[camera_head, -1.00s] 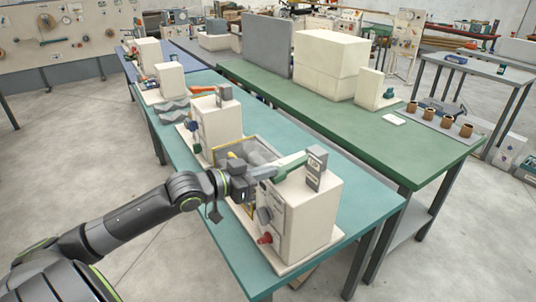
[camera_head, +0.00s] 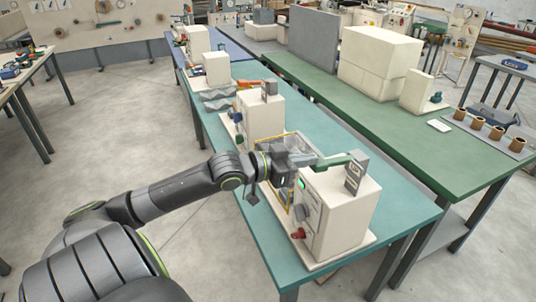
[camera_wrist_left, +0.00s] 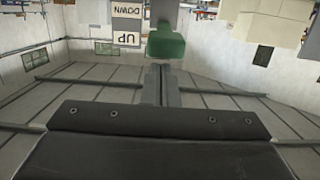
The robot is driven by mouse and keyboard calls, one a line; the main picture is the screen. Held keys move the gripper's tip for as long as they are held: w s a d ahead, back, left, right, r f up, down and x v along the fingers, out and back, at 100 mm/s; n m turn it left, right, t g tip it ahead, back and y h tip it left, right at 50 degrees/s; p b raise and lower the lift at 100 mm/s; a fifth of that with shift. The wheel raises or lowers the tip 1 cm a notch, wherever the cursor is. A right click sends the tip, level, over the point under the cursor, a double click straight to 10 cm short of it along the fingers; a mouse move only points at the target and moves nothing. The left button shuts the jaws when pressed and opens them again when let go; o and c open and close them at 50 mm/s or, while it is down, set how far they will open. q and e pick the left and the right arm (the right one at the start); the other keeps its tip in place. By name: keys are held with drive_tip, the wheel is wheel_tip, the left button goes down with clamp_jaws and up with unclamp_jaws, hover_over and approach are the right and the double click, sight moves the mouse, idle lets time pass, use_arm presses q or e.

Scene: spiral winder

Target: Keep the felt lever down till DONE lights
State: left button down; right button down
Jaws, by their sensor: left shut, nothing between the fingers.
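The cream winder box (camera_head: 340,215) stands near the front of the teal table. In the left wrist view the label reads UP and DOWN upside down, and the lever's green felt pad (camera_wrist_left: 166,45) is level with UP. My left gripper (camera_head: 300,160) is shut and empty near the lever's free end. Its fingertips (camera_wrist_left: 160,68) show close to the pad; I cannot tell if they touch. A bright green spot (camera_head: 302,183) shows on the box front; its lettering is too small to read.
A red knob (camera_head: 298,233) sits low on the box front. A green table (camera_head: 440,160) runs along the right. The floor on the left is open.

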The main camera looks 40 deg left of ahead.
use_arm(q)
drive_tip(key=f+p+v, duration=0.1)
drive_tip(key=p+v, duration=0.7)
drive_tip(key=v, duration=0.1)
drive_tip(key=shift+s+a+r, duration=0.25)
drive_tip(key=shift+s, duration=0.2)
